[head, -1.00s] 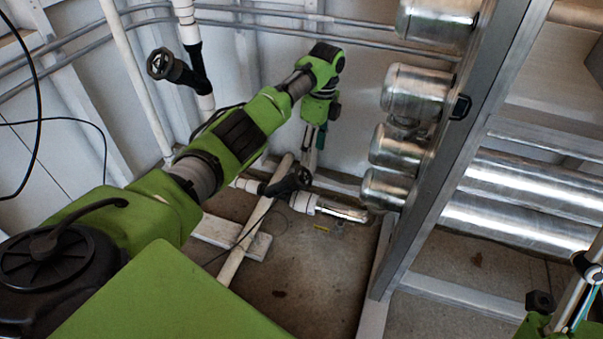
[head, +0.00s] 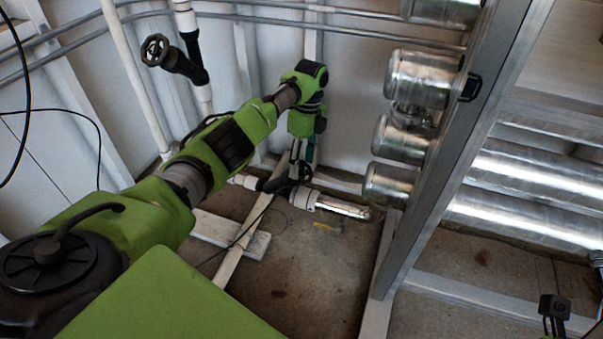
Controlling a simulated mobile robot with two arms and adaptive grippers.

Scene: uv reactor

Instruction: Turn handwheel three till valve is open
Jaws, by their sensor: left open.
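A small black handwheel (head: 279,187) sits on the low pipe near the floor, by the back wall. My left gripper (head: 301,172) points down from the green wrist right at this wheel. It is open, and its fingers are small and dark against the wheel, so I cannot tell whether they touch it. The gripper hides part of the wheel. A second black handwheel (head: 154,50) stands out from a vertical white pipe at upper left, away from the gripper. I see no number on either wheel. My right gripper does not show; only bits of my right side appear at the right edge.
A metal post (head: 450,165) with several shiny cylinders (head: 420,78) stands right of my left arm. Large silver pipes (head: 525,215) lie behind it. A pale board (head: 232,232) and a slanting beam (head: 245,240) lie on the floor. The floor (head: 300,270) before the post is mostly clear.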

